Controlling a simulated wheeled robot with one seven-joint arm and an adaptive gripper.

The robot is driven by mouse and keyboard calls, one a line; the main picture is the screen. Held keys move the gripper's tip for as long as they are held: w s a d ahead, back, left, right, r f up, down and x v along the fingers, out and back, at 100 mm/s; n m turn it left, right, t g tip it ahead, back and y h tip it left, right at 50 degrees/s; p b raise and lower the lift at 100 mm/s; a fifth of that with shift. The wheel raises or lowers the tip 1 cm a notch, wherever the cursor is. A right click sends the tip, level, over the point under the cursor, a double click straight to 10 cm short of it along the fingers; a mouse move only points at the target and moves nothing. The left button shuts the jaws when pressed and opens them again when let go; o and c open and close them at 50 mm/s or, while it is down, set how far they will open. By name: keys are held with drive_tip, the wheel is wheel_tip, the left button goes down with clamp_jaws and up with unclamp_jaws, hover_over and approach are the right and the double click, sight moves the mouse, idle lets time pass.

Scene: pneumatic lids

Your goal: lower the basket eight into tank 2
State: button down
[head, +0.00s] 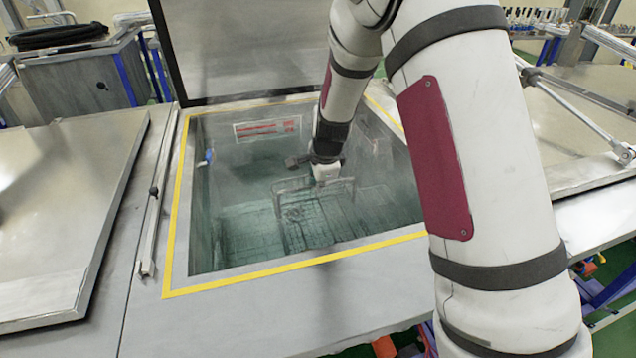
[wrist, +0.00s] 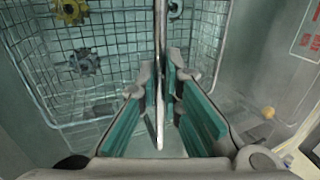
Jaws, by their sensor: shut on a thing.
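An open tank (head: 176,235) with a yellow border lies in the middle of the head view, greenish inside. My arm reaches down into the opening. My gripper (head: 323,180) is shut on the raised metal handle of a wire basket (head: 308,222), which hangs or stands inside the tank, below the rim. In the wrist view, the teal finger pads of my gripper (wrist: 163,90) are on either side of the handle bar. The mesh basket (wrist: 115,52) holds gear-like parts, one yellowish and one dark. I cannot read a basket or tank number, nor tell whether the basket touches the bottom.
The tank's raised lid (head: 245,55) stands upright behind the opening. A closed metal lid (head: 65,205) lies to the left, another (head: 575,125) to the right with a gas strut. A red-and-white label (head: 268,128) is on the tank's far wall.

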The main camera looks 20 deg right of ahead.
drive_tip(key=shift+s+f+b, duration=0.25)
drive_tip(key=shift+f+b, duration=0.15)
drive_tip(key=shift+f, duration=0.55)
idle(0.5)
drive_tip(key=c, duration=1.7)
unclamp_jaws()
drive_tip(key=shift+w, duration=0.1)
drive_tip(key=shift+w+r+p+v, duration=0.3)
drive_tip(key=shift+w+p+v, duration=0.75)
drive_tip(key=shift+v, duration=2.8)
drive_tip(key=shift+w+r+p+v, duration=0.35)
drive_tip(key=shift+p+v, duration=1.15)
drive_tip(key=shift+v, duration=2.4)
drive_tip(key=shift+w+r+p+v, duration=0.25)
drive_tip(key=shift+w+p+v, duration=0.8)
drive_tip(key=shift+v, duration=2.8)
drive_tip(key=shift+s, duration=0.25)
